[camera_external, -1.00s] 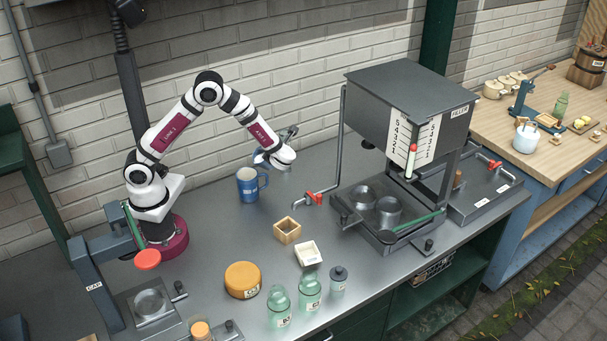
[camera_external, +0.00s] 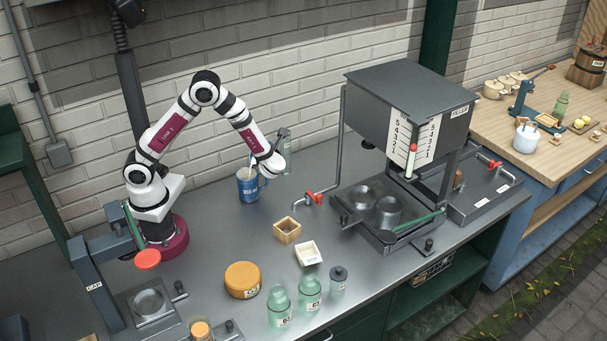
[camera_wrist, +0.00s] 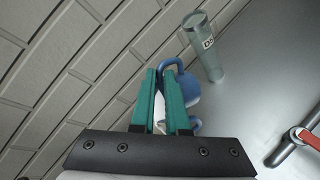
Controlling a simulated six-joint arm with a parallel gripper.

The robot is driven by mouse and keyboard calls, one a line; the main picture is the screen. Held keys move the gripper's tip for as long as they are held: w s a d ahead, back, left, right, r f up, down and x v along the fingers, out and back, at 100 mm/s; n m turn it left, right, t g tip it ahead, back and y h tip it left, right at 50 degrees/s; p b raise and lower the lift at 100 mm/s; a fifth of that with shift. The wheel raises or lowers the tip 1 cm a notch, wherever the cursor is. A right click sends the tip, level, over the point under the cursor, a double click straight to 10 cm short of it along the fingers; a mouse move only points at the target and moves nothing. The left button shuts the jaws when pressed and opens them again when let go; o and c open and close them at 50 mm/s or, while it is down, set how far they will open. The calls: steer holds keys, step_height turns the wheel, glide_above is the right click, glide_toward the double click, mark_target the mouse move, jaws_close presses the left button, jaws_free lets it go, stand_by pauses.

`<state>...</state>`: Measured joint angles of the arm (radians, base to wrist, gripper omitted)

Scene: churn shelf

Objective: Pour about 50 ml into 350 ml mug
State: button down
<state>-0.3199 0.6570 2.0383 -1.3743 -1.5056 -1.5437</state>
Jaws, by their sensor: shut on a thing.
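The blue mug (camera_external: 248,188) stands upright on the counter near the wall, its handle to the right. Something pale shows at its mouth; I cannot tell whether it is liquid. My gripper (camera_external: 263,166) is just above and right of the mug. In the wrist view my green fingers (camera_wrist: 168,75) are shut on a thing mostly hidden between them. A white patch (camera_wrist: 159,112) shows there, perhaps part of that thing. Blue surfaces with a handle loop (camera_wrist: 188,88) show beside the fingertips; I cannot tell which vessel they belong to.
A tall clear cylinder (camera_wrist: 205,50) marked D5 stands close behind my gripper. The filler (camera_external: 385,95) with its red-handled pipe is to the right. A wooden box (camera_external: 287,231), a white dish (camera_external: 308,253) and green bottles (camera_external: 279,305) stand in front.

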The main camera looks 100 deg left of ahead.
steer(key=shift+s+d+r+n+y+p, duration=0.2)
steer(key=shift+d+n+y+p, duration=0.1)
steer(key=shift+p, duration=0.5)
steer(key=shift+s+d+f+n+y+p, duration=0.3)
steer(key=shift+f+n+y+p, duration=0.15)
steer(key=shift+p, duration=0.45)
steer(key=shift+s+d+n+y, duration=0.1)
steer(key=shift+d+n+y, duration=0.1)
steer(key=shift+n+y, duration=0.05)
stand_by(0.6)
